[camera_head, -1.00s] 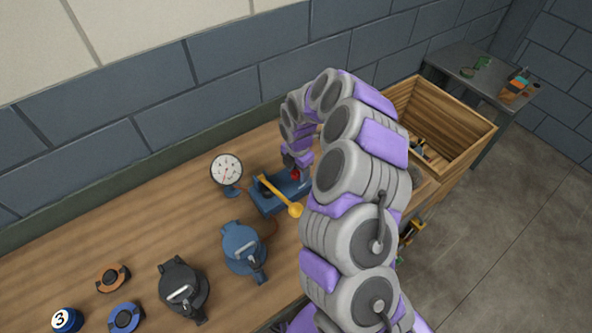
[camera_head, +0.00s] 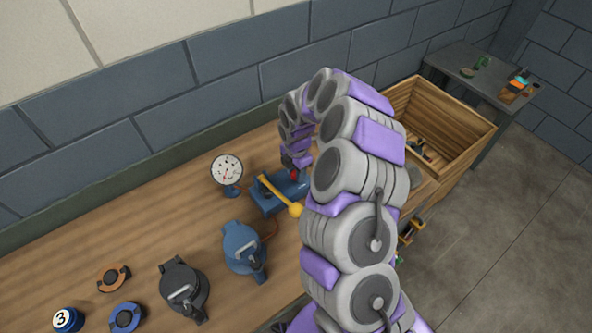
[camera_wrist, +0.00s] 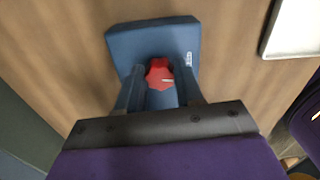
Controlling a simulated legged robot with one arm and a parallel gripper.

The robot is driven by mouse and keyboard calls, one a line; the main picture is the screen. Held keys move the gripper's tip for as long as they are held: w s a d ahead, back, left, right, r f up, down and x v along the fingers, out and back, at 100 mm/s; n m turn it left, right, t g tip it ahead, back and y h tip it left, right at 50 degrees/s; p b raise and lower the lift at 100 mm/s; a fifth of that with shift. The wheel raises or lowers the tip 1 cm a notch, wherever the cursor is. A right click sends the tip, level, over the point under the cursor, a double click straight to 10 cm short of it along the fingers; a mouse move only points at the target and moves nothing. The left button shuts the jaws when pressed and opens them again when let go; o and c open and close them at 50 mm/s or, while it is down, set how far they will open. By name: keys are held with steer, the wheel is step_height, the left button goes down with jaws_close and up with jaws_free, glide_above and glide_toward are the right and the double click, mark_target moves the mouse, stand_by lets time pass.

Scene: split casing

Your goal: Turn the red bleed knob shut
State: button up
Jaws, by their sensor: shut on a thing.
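The red bleed knob (camera_wrist: 159,76) sits on a blue block (camera_wrist: 180,35) in the wrist view, with a pale mark on its right side. My gripper (camera_wrist: 158,88) reaches in from below, one finger on each side of the knob, and is shut on it. In the head view the red knob (camera_head: 294,174) shows as a small patch on the blue pump body (camera_head: 268,203), under the end of my arm. My fingers are mostly hidden there. A yellow lever (camera_head: 279,196) lies across the pump's left end.
A dial gauge (camera_head: 227,170) stands left of the pump. A blue lidded pot (camera_head: 243,249) and a black one (camera_head: 184,289) stand in front. A wooden crate (camera_head: 460,150) is at the right.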

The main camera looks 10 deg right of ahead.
steer(key=m+p, duration=0.1)
steer(key=m, duration=0.3)
steer(key=shift+d+r, duration=0.1)
steer(key=m+p, duration=0.1)
steer(key=m, duration=0.3)
steer(key=shift+m, duration=0.4)
steer(key=m+p, duration=0.1)
steer(key=m, duration=0.3)
steer(key=shift+m, duration=0.3)
steer(key=m, duration=0.4)
steer(key=m+p, duration=0.1)
steer(key=m, duration=0.8)
steer(key=shift+a+m, duration=0.2)
steer(key=shift+m, duration=0.1)
steer(key=m, duration=0.4)
steer(key=shift+w+m, duration=0.1)
steer(key=shift+m, duration=1.9)
